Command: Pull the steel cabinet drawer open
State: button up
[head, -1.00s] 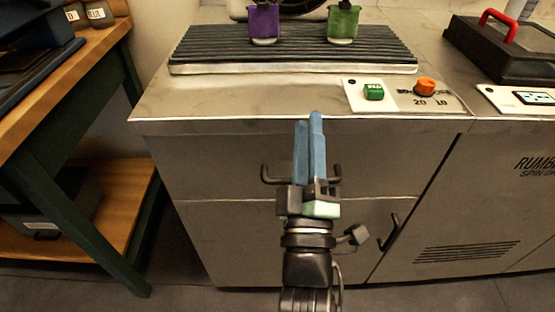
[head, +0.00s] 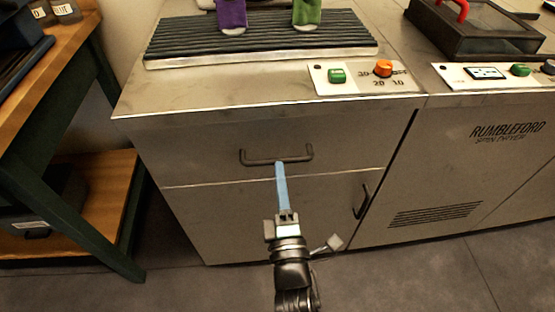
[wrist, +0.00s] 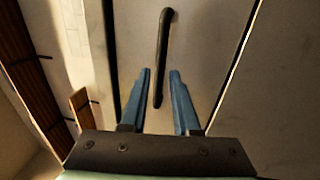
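The steel cabinet (head: 240,225) has a drawer (head: 210,150) along its upper front, and the drawer looks shut. Its dark bar handle (head: 277,158) runs across the drawer front. My gripper (head: 280,165) points at the drawer, with its blue fingertips at the middle of the handle. In the wrist view, the two blue fingers of my gripper (wrist: 160,74) are apart. The handle (wrist: 162,55) shows as an upright bar between them, with clear gaps on both sides. In the head view the fingers overlap, so contact with the handle cannot be told.
Below the drawer is a door with an upright handle (head: 362,201). A spin dryer (head: 470,170) stands to the right. A wooden bench (head: 100,195) is at the left. A ribbed rack (head: 255,40) and knob panel (head: 365,78) sit on top. Floor in front is clear.

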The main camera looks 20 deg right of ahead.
aim_at(278, 159)
jog(key=shift+x, duration=2.1)
grip_shut()
